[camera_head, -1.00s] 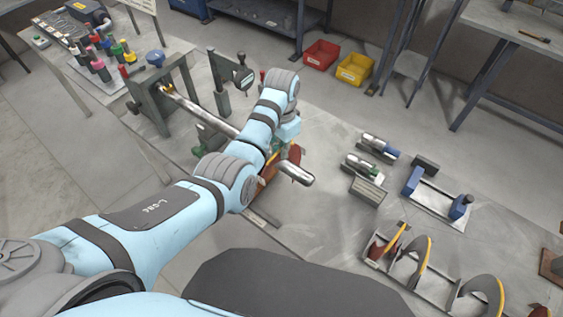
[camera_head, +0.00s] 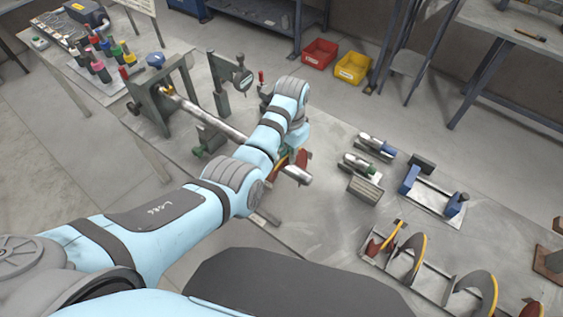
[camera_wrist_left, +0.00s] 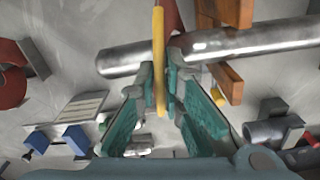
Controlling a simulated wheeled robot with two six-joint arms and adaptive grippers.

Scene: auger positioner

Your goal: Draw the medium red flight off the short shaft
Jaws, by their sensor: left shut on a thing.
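The short shaft (camera_head: 225,128) is a bright steel bar running from a grey stand at the upper left to a free end (camera_head: 298,174). The medium red flight (camera_head: 303,158) is around the shaft close to that free end, mostly hidden by my arm. My left gripper (camera_wrist_left: 160,85) is shut on the flight's yellow edge (camera_wrist_left: 159,50) in the left wrist view. The shaft (camera_wrist_left: 255,42) crosses behind it there. In the head view my left forearm hides most of the gripper. My right gripper is out of view.
A rack (camera_head: 435,290) with several yellow-edged flights lies at the lower right. A blue-ended cradle (camera_head: 430,190) and steel cylinders (camera_head: 360,165) stand right of the shaft end. A dial gauge stand (camera_head: 219,88) rises behind the shaft. Bare table lies between cradle and rack.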

